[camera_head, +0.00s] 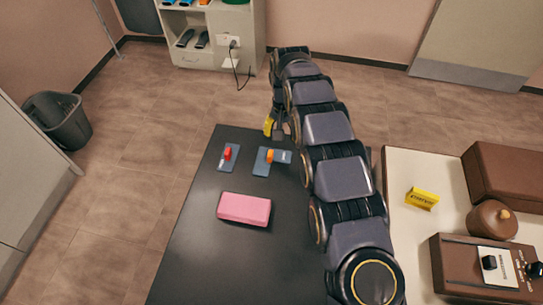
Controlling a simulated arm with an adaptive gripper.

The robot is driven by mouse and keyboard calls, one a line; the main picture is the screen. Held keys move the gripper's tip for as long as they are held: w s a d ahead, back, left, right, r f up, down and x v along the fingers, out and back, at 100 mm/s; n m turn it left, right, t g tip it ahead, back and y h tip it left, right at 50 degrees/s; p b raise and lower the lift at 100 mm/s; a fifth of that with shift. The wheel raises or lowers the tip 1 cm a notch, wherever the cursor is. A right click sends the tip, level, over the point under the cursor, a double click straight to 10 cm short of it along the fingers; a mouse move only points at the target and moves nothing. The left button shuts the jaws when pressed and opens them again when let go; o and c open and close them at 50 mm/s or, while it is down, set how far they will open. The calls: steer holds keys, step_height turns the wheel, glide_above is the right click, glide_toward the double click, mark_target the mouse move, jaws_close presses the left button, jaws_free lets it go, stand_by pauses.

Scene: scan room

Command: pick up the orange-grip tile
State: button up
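The orange-grip tile (261,167) is a small flat blue-grey piece with an upright orange grip on top. It lies near the far edge of the dark table (200,262). A light blue labelled strip shows at its right side. My gripper (274,128) hangs at the end of my arm, just beyond the tile in the picture and apart from it. A yellow part shows at its left side. The fingers are small and partly hidden by my arm, so their opening is unclear.
A red-grip tile (228,158) lies left of the orange one, and a pink block (244,209) lies nearer. My arm crosses the table's right side. A cream surface (405,250) at right holds a yellow sign (421,199) and brown items. The table's near left is clear.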

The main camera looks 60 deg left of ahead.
mark_target(270, 153)
steer(key=s+a+f, duration=0.1)
steer(key=f, duration=0.1)
steer(key=s+a+f, duration=0.1)
steer(key=shift+s+a+f, duration=0.1)
steer(key=shift+s+f, duration=0.2)
steer(key=shift+f, duration=0.1)
steer(key=shift+w+f, duration=0.2)
steer(key=shift+f, duration=2.85)
jaws_close()
